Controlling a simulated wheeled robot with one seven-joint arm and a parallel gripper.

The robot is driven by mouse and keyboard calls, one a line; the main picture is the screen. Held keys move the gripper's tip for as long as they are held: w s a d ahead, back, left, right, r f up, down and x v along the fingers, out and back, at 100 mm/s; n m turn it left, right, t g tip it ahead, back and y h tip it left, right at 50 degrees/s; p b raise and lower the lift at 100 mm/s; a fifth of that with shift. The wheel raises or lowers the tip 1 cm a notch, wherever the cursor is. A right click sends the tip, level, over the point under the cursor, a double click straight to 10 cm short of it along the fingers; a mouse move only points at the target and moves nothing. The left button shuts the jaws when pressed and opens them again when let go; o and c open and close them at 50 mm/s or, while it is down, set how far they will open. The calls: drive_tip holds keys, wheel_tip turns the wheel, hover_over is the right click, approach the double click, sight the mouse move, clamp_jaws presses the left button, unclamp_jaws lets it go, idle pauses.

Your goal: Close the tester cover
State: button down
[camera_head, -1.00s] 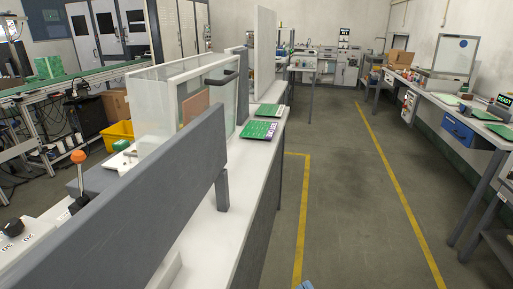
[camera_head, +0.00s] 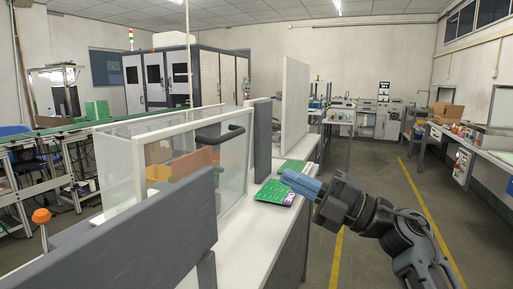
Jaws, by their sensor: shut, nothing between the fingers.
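The tester cover (camera_head: 236,168) is a clear panel box with a white frame on the white bench (camera_head: 240,245). A dark curved handle (camera_head: 221,133) sits near the top of its right-hand panel. Whether the cover is open or shut is hard to tell; its lower left part is hidden behind a grey partition. My gripper (camera_head: 290,179) has blue fingers, shut and empty. It points left, to the right of the cover and lower than the handle in the picture, apart from both. It overlaps the green boards in the picture.
Green boards (camera_head: 270,193) lie on the bench beside the cover. A grey partition (camera_head: 130,245) stands in front, and a tall white panel (camera_head: 294,105) behind. An orange-topped knob (camera_head: 41,216) is at left. The aisle floor (camera_head: 375,195) on the right is clear.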

drive_tip(key=w, duration=0.2)
drive_tip(key=p, duration=0.2)
approach(224, 140)
drive_tip(key=x, duration=0.7)
drive_tip(key=shift+n+h, duration=0.3)
drive_tip(key=shift+d, duration=0.1)
